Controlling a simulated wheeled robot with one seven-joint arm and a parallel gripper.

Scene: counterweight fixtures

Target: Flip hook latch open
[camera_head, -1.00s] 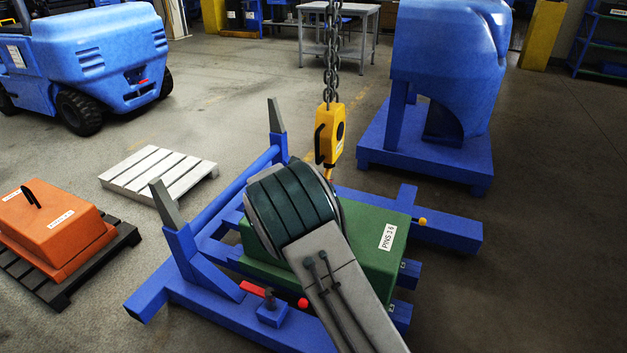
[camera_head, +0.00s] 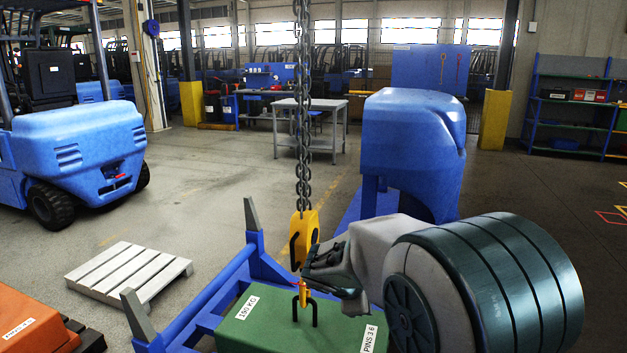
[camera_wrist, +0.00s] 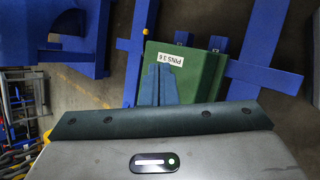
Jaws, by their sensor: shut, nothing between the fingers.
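The yellow hook block (camera_head: 308,232) hangs from a chain above the green counterweight (camera_head: 262,318). A black curved piece shows on its left side; I cannot tell whether this is the latch. Below it, the orange hook (camera_head: 304,292) is at the dark lifting loop (camera_head: 314,312) on the weight's top. My gripper (camera_head: 309,263) is shut and empty, pointing left, close to the lower right of the block; I cannot tell whether it touches. In the wrist view my shut fingers (camera_wrist: 160,84) appear in front of the green weight (camera_wrist: 205,80); I cannot make out the hook there.
The blue frame (camera_head: 215,300) with grey-tipped posts surrounds the weight. The chain (camera_head: 303,110) rises straight above the block. A large blue counterweight (camera_head: 410,140) stands behind. A pale pallet (camera_head: 128,272) and an orange weight (camera_head: 32,322) lie left. Open floor lies between.

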